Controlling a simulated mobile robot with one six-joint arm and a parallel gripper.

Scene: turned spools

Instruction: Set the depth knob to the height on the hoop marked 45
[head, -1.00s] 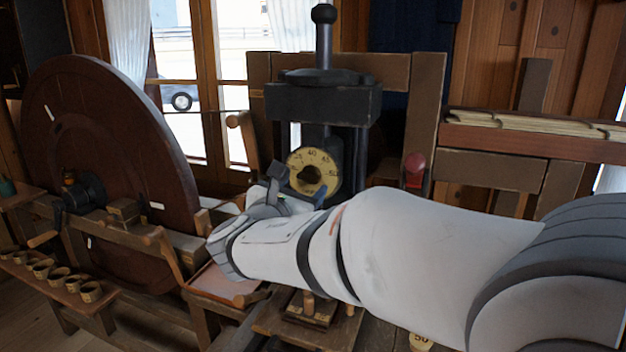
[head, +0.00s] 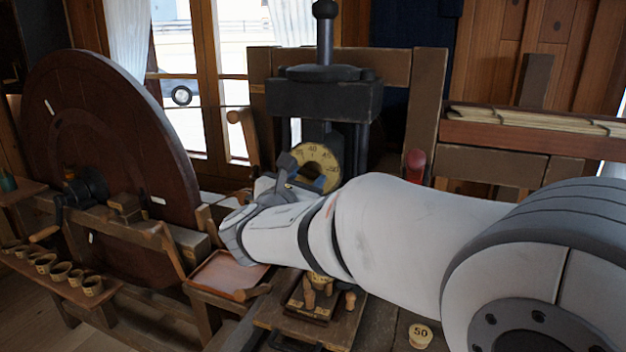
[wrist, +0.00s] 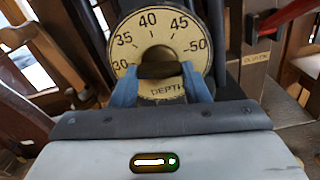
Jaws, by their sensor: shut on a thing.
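The round cream dial (wrist: 125,40) fills the top of the wrist view, with marks 30, 35, 40, 45 and 50 and the word DEPTH below. The dark depth knob (wrist: 160,68) sits at its centre. My gripper (wrist: 160,82) is shut on the knob, one blue finger at each side. Its pointer cannot be read clearly. In the head view the dial (head: 303,154) shows on the black press, partly hidden by my gripper (head: 308,180). A small round piece (head: 420,335) on the bench at lower right reads 50; I see no piece marked 45.
A large wooden wheel (head: 110,140) and a bench of several small cups (head: 92,286) are at left. A reddish tray (head: 225,272) lies below my wrist.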

